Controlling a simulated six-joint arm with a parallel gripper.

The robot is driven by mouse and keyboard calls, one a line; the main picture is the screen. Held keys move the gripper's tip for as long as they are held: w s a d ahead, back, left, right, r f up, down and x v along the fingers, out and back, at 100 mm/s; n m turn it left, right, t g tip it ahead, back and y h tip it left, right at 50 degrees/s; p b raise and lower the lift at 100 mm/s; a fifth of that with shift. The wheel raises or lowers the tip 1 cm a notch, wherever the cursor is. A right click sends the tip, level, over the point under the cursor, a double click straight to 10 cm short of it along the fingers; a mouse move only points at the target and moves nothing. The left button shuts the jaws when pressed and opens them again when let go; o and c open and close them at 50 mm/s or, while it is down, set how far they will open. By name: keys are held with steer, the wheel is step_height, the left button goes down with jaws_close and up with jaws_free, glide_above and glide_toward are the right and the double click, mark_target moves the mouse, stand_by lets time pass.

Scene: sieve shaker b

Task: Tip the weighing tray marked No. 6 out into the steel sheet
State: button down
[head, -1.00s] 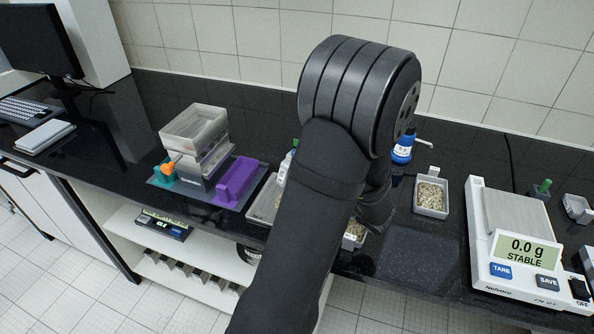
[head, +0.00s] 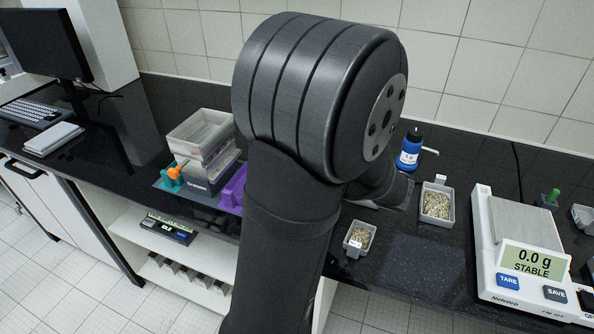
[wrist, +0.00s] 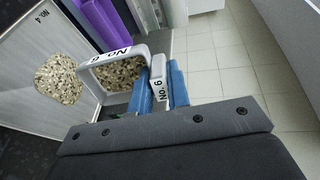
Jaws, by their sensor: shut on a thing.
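My gripper (wrist: 166,84), with blue fingers, is shut on the tab of the weighing tray (wrist: 144,53) marked No. 6 in the wrist view. Pale speckled granules (wrist: 122,75) are still in the tray. The steel sheet (wrist: 87,97), a shallow grey pan with a low rim and a No. 4 label, lies to the left in the wrist view. A loose heap of granules (wrist: 59,78) lies on it. The tray overlaps the sheet's edge in this view; its height above it is unclear. My arm hides gripper, tray and sheet in the head view.
Two other granule-filled trays stand on the bench, a small one (head: 372,228) and one farther right (head: 450,217). A blue bottle (head: 409,150) stands behind, and a balance (head: 487,238) reading 0.0 g at right.

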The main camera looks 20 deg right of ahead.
steer(key=g+h, duration=0.1)
steer(key=g, duration=0.1)
steer(key=r+g+h, duration=0.1)
steer(key=shift+r+g, duration=0.15)
steer(key=shift+g, duration=0.25)
steer(key=g+h, duration=0.1)
steer(key=g, duration=0.1)
steer(key=r+g+h, duration=0.1)
steer(key=g, duration=0.1)
steer(key=shift+w, duration=0.1)
steer(key=g+h, duration=0.1)
steer(key=g, duration=0.1)
steer(key=r+g+h, duration=0.1)
steer(key=g, duration=0.1)
steer(key=shift+h, duration=0.4)
steer(key=shift+r+g+h, duration=0.3)
steer(key=shift+g+h, duration=0.3)
steer(key=shift+g, duration=0.6)
